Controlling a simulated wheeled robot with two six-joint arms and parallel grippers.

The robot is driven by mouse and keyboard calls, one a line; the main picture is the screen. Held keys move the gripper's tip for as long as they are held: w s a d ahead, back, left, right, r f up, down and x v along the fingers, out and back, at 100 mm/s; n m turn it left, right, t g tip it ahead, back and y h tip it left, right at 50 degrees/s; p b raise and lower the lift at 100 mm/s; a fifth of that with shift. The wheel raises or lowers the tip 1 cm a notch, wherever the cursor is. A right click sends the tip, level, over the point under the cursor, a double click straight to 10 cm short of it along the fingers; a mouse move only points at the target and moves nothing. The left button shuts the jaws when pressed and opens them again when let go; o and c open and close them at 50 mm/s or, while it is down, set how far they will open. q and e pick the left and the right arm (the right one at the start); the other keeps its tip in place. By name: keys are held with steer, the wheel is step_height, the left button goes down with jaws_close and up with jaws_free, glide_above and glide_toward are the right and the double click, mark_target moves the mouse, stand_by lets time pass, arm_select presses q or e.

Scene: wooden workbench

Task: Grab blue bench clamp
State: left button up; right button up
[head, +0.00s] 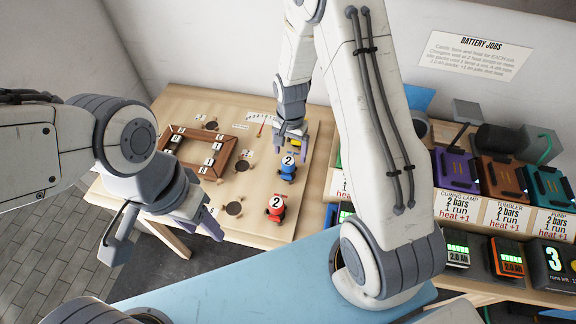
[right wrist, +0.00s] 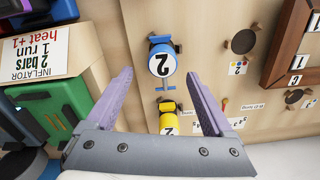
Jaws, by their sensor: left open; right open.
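The blue bench clamp (head: 287,172) stands on the wooden bench, with a round white label reading 2. In the right wrist view the blue clamp (right wrist: 164,84) shows ahead, in line with the gap between my fingers. My right gripper (head: 291,143) is open and empty, above the bench on the far side of the blue clamp; its two purple fingers (right wrist: 158,76) are spread apart. I cannot tell its exact height. My left gripper (head: 162,243) is open and empty at the lower left, away from the clamp.
A yellow clamp (right wrist: 169,108) sits close to the blue one, partly hidden in the head view. A red clamp (head: 275,206) stands nearer to me. A wooden frame (head: 197,167) with numbered tiles lies left. Charger stations (head: 458,172) and labelled boxes fill the right.

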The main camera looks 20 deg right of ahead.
mark_target(288, 160)
steer(key=f, duration=0.1)
steer(key=f+p, duration=0.1)
steer(key=f, duration=0.1)
steer(key=f+p, duration=0.1)
steer(key=f, duration=0.1)
steer(key=shift+s+a+f, duration=0.1)
steer(key=shift+s+a, duration=0.05)
steer(key=shift+a, duration=0.2)
steer(key=shift+f, duration=0.25)
jaws_close()
